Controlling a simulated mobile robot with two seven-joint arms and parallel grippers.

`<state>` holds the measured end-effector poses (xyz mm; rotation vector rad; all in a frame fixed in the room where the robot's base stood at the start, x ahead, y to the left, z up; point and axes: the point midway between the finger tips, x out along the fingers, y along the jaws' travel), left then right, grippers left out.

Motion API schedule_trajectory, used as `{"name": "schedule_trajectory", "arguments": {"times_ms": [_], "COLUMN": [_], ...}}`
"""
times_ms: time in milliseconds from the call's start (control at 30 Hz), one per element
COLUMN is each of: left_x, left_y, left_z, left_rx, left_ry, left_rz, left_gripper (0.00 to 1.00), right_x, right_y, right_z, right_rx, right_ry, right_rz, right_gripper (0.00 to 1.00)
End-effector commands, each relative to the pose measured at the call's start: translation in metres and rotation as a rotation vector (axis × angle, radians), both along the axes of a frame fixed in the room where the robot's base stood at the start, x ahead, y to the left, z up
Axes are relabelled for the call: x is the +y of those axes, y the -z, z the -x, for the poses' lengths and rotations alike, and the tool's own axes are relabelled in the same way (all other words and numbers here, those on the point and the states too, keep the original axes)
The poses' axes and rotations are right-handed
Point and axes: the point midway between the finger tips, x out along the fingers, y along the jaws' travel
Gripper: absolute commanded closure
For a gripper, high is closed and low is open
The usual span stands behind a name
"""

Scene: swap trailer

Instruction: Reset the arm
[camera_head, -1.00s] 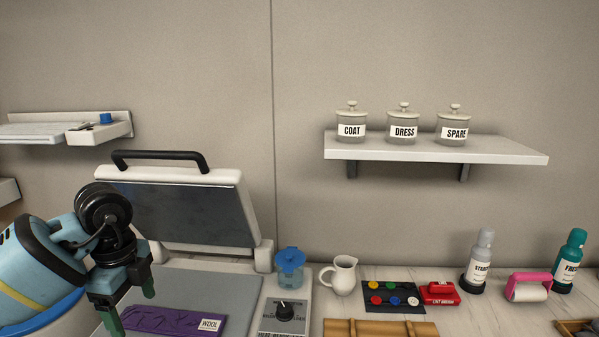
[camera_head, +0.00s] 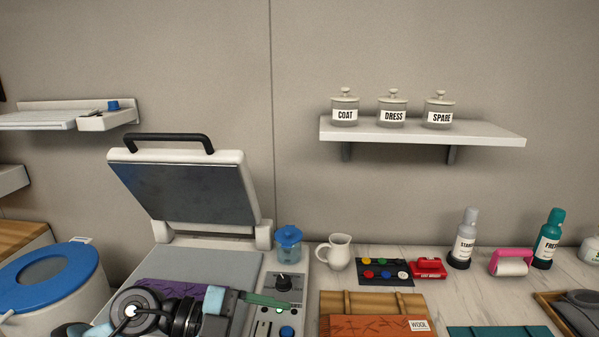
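My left arm comes in at the bottom edge, low in front of the press. Its gripper (camera_head: 270,307) points right, over the press's control panel (camera_head: 296,284). One green finger shows clearly beside the dial; the other is not clear, so I cannot tell whether it is open or shut. Nothing is seen held in it. The press has its lid (camera_head: 190,190) raised, with a purple cloth (camera_head: 165,288) on its grey bed (camera_head: 213,267), partly hidden by my arm. My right gripper is out of view.
A blue-lidded jar (camera_head: 288,240) and a white pitcher (camera_head: 337,252) stand right of the press. An orange wool cloth (camera_head: 377,326), a button card (camera_head: 385,271) and bottles (camera_head: 464,240) lie or stand further right. A blue-rimmed bin (camera_head: 50,285) is at left. A shelf (camera_head: 422,136) holds three labelled jars.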

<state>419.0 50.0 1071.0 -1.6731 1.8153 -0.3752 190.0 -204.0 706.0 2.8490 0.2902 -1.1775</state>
Motion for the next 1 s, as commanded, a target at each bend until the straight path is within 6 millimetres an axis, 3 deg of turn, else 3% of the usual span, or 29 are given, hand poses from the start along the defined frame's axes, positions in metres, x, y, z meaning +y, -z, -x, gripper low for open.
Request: {"name": "schedule_trajectory", "arguments": {"times_ms": [100,200,333,467,567,767,867,1000], "left_x": [-0.014,-0.012,0.007,0.039,0.069,0.129,0.153,0.177], "left_y": [-0.023,-0.040,-0.050,-0.041,-0.019,0.057,0.104,0.171], "left_z": [0.006,0.003,-0.009,-0.022,-0.029,-0.018,0.004,0.057], "left_rx": [-0.021,-0.029,-0.012,0.037,0.099,0.287,0.411,0.617], "left_ry": [-0.087,-0.214,-0.440,-0.710,-0.937,-1.381,-1.572,-1.768], "left_rz": [0.266,0.460,0.655,0.772,0.798,0.684,0.546,0.276], "left_gripper": [0.23,0.23,0.23,0.23,0.23,0.23,0.23,0.23], "right_x": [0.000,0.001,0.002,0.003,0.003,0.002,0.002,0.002], "right_y": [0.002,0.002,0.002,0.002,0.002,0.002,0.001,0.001], "right_z": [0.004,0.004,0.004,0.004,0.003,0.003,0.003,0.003], "right_rx": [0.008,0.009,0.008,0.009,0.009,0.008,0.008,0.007], "right_ry": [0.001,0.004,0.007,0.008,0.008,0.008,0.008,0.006], "right_rz": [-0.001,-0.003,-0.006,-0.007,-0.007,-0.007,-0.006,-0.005], "right_gripper": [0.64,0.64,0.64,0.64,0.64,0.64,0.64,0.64]}}
